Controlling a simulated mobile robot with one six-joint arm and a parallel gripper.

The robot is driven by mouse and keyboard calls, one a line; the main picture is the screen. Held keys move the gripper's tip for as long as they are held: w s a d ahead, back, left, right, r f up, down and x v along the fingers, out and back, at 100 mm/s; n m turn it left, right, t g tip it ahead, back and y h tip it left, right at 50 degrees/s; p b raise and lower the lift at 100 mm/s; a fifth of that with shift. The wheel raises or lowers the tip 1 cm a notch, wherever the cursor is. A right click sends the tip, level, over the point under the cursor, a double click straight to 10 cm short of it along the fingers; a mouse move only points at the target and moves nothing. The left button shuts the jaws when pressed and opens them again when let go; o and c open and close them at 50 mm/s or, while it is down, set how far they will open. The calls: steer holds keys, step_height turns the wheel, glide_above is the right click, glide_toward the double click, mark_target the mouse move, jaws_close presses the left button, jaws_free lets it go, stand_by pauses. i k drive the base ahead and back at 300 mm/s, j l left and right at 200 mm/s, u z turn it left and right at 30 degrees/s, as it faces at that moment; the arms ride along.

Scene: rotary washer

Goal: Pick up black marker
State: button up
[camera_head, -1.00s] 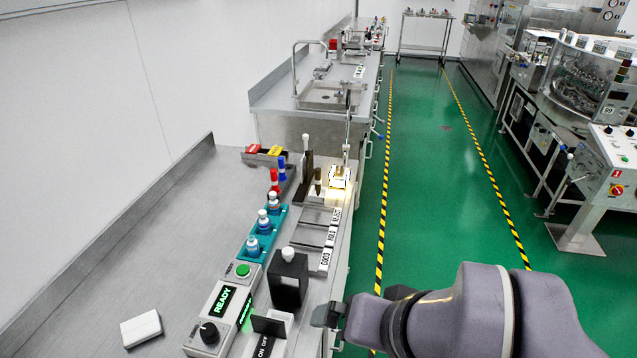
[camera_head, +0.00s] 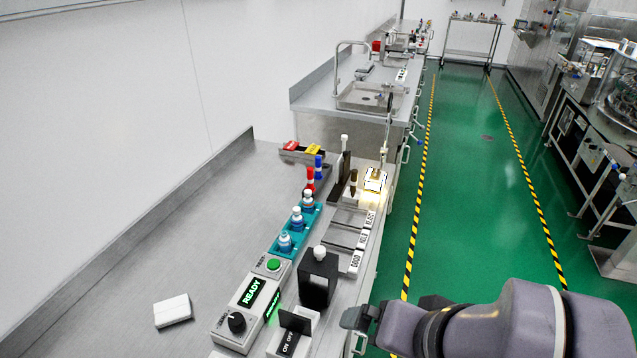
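A dark upright marker-like thing (camera_head: 353,182) stands on the bench beside the lit stand, right of the red marker (camera_head: 310,180) and blue marker (camera_head: 318,165). It looks brownish black and is small, so I cannot be sure it is the black marker. My gripper (camera_head: 362,318) is at the bottom right, beside the bench's front edge. It is well nearer than the markers and touches none of them. Its fingers are seen from the side, and I cannot tell whether they are open.
A teal rack (camera_head: 281,254) holds white-capped vials. A READY control box (camera_head: 249,305), a black block (camera_head: 318,280) and an ON/OFF switch box (camera_head: 289,341) stand near my gripper. A white block (camera_head: 173,311) lies at the left.

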mark_target(353, 184)
steer(key=i+l+u, duration=0.3)
steer(key=i+l, duration=0.25)
steer(key=i+l+u, duration=0.15)
steer(key=i+l, duration=0.15)
steer(key=i+l+u, duration=0.15)
steer(key=i+l, duration=0.15)
steer(key=i+l+u, duration=0.2)
steer(key=l, duration=0.25)
steer(key=i+l+u, duration=0.15)
steer(key=l, duration=0.3)
steer(key=i+l+u, duration=0.15)
steer(key=l, duration=0.3)
steer(key=i+l+u, duration=0.15)
steer(key=i+l, duration=0.15)
steer(key=l, duration=0.15)
